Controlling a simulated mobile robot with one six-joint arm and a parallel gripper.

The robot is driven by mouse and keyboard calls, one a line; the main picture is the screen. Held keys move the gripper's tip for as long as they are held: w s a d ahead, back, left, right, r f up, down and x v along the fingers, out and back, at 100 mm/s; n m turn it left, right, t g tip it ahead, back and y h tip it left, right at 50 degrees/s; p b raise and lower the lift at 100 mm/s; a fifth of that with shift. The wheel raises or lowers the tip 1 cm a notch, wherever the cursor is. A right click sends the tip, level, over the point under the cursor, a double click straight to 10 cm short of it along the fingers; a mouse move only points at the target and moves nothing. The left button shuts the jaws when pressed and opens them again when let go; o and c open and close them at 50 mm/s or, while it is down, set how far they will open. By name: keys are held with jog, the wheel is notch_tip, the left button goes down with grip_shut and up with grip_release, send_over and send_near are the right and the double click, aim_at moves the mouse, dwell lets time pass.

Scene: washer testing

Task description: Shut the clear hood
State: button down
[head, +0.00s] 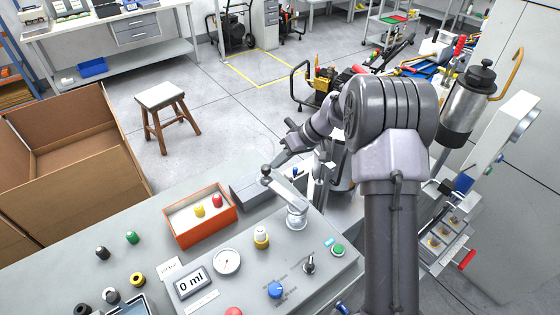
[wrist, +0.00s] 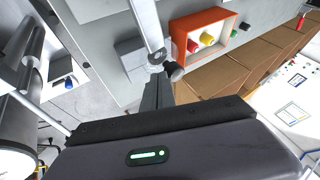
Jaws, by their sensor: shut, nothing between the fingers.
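I cannot make out a clear hood in either view; my arm covers part of the test stand on the right of the head view. My gripper (head: 284,157) is shut and empty, beside the dark knob of a silver lever (head: 290,202) on the grey control panel. In the wrist view my gripper's fingers (wrist: 157,82) end close to the knob (wrist: 173,71) of the lever (wrist: 146,22). Whether they touch it is unclear.
An orange tray (head: 200,218) with red and yellow pieces stands left of the lever. The panel also bears a round gauge (head: 227,262), a blue knob (head: 276,290) and a green button (head: 338,250). A silver canister (head: 466,112) is at the right.

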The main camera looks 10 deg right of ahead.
jog(key=shift+a, duration=0.1)
jog(key=shift+s+a+n+g, duration=0.25)
jog(key=shift+a+n+g, duration=0.25)
jog(key=shift+a+n, duration=0.35)
jog(key=s+a+n+g+h+p, duration=0.2)
jog(key=s+a+n+g+p, duration=0.4)
jog(key=s+n+p, duration=0.4)
jog(key=shift+s+a+n+g+h+p, duration=0.35)
jog(key=shift+s+n+g, duration=0.5)
jog(key=shift+n, duration=0.7)
jog(key=shift+s, duration=0.1)
